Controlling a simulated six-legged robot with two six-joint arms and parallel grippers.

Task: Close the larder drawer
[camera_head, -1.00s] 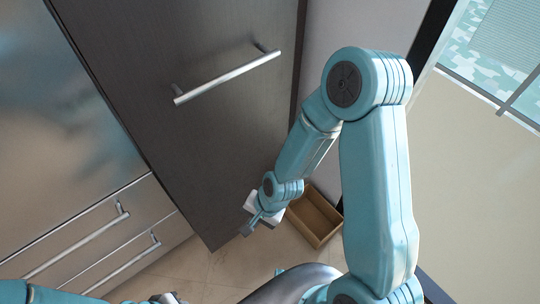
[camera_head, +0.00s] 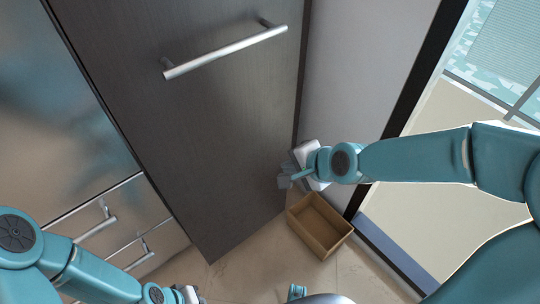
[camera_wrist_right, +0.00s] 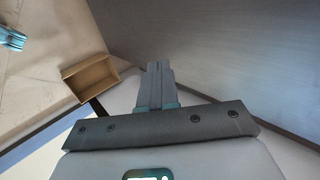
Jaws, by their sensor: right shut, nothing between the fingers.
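The larder drawer has a tall dark wood-grain front (camera_head: 200,130) with a long metal bar handle (camera_head: 225,52) near its top. I cannot tell how far it stands out. Its dark face also seems to fill the upper right of the right wrist view (camera_wrist_right: 235,45). My right gripper (camera_head: 284,182) is shut and empty, low by the right edge of the front; contact is unclear. Its closed fingers show in the wrist view (camera_wrist_right: 158,68). My left gripper (camera_head: 188,295) is at the bottom edge, mostly cut off, and its jaws cannot be read.
An open brown box (camera_head: 320,226) stands on the tiled floor just below my right gripper. Steel drawers (camera_head: 120,225) with bar handles adjoin on the left. A pale grey wall (camera_head: 350,70) and a dark upright frame (camera_head: 425,75) lie to the right.

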